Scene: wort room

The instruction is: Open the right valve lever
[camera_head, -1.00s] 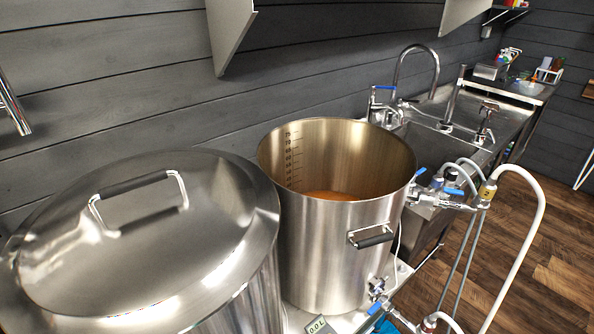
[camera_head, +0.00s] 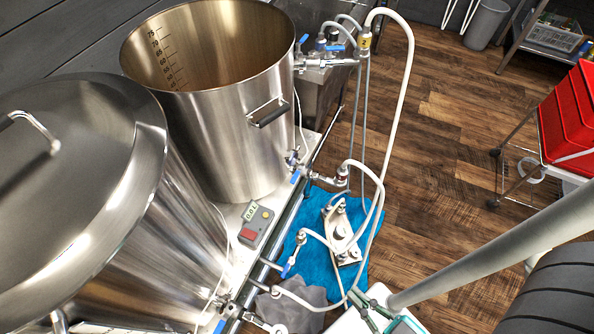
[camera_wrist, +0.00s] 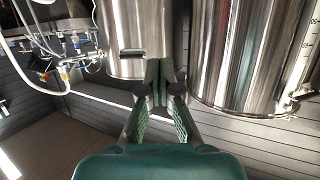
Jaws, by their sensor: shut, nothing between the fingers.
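Several valves with small blue levers show in the head view. One blue lever (camera_head: 295,176) is at the bottom outlet of the open steel kettle (camera_head: 225,120). Another blue lever (camera_head: 303,40) is on the fitting by that kettle's rim. A blue lever (camera_head: 287,270) is at the pump, and one (camera_head: 220,325) is low by the lidded kettle (camera_head: 90,190). I cannot tell which is the right valve lever. My gripper (camera_wrist: 166,76) is shut and empty in the wrist view, its fingertips in front of steel kettles. It touches no lever that I can see.
White hoses (camera_head: 400,100) loop between the valves and the pump (camera_head: 340,230), which is on a blue cloth (camera_head: 318,210). A controller box (camera_head: 256,226) is beside the kettles. Red crates (camera_head: 570,115) stand on a rack at right. Wooden floor (camera_head: 450,130) is open between.

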